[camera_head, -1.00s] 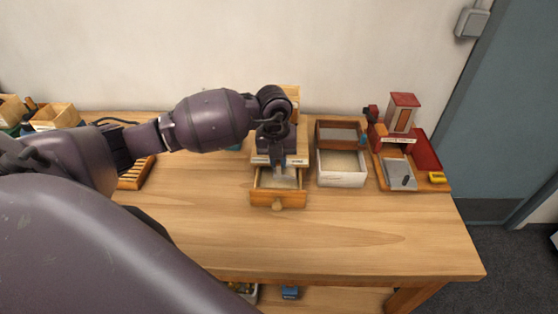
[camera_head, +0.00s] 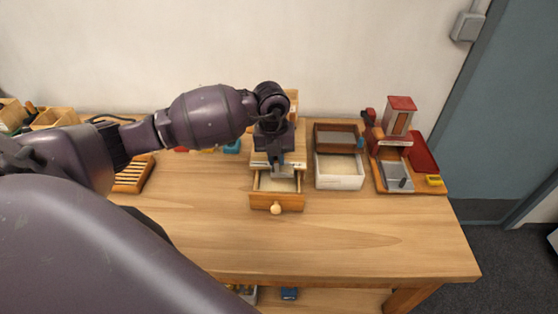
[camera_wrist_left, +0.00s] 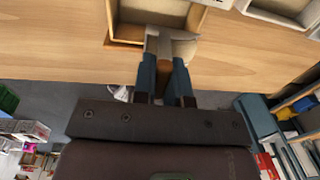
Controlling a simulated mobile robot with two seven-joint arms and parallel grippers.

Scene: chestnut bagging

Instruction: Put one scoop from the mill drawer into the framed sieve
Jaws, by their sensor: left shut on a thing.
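The mill's drawer (camera_head: 263,202) is pulled out at the front of the mill, with pale meal inside. My left gripper (camera_head: 278,172) is above the drawer's back part. In the left wrist view the left gripper (camera_wrist_left: 165,85) is shut on the brown handle of a grey metal scoop (camera_wrist_left: 172,46). The scoop's head is at the drawer; its contents cannot be made out. The framed sieve seems to be the wooden frame with a grey mesh (camera_head: 337,138), right of the mill. My left arm hides much of the mill. My right gripper is not in view.
A white box (camera_head: 340,183) with pale contents stands in front of the wooden frame. A red-and-wood device with a grey pan (camera_head: 397,177) stands further right, beside a yellow item (camera_head: 434,181). A slatted wooden rack (camera_head: 133,176) lies left. The table's front is clear.

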